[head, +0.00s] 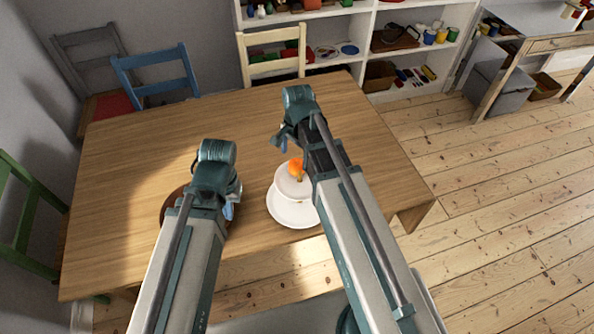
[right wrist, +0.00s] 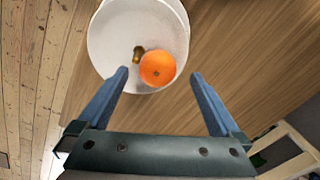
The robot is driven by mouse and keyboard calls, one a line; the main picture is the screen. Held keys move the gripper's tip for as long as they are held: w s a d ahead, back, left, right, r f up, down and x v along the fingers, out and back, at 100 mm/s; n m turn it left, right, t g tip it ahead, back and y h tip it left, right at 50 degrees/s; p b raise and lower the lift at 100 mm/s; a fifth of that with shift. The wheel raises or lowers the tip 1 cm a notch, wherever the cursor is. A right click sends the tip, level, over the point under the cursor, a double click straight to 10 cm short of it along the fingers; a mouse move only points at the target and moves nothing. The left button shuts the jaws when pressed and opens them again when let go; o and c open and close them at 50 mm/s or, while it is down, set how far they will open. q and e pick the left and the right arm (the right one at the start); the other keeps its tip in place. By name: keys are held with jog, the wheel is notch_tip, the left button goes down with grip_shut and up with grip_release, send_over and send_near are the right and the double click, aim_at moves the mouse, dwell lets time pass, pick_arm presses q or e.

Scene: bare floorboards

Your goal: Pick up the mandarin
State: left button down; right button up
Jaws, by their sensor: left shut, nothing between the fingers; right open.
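The orange mandarin (head: 296,166) lies in a white bowl (head: 284,189) on the table, partly hidden by my right arm. In the right wrist view the mandarin (right wrist: 157,69) rests inside the bowl (right wrist: 110,45) near its wall, beside a small brown-green thing (right wrist: 138,54). My right gripper (head: 281,141) is open and empty. In the right wrist view its fingertips (right wrist: 159,74) appear on either side of the mandarin, not touching it. My left gripper (head: 229,210) is shut and empty, to the left of the bowl.
A white plate (head: 291,213) is at the bowl's near side on the wooden table (head: 140,150). A brown round dish (head: 169,207) is partly hidden behind my left arm. Chairs stand around the table, with a shelf (head: 345,30) behind. The table's left part is clear.

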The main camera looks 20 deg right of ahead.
aim_at(296, 164)
jog(key=f+b, duration=0.5)
jog(key=shift+w+d+f, duration=0.15)
jog(key=shift+w+d, duration=0.05)
jog(key=shift+d, duration=0.05)
jog(key=shift+c, duration=0.3)
jog(key=c, duration=1.3)
jog(key=shift+r, duration=0.2)
notch_tip(296, 164, up, 10)
jog(key=p, duration=1)
jog(key=shift+f, duration=0.1)
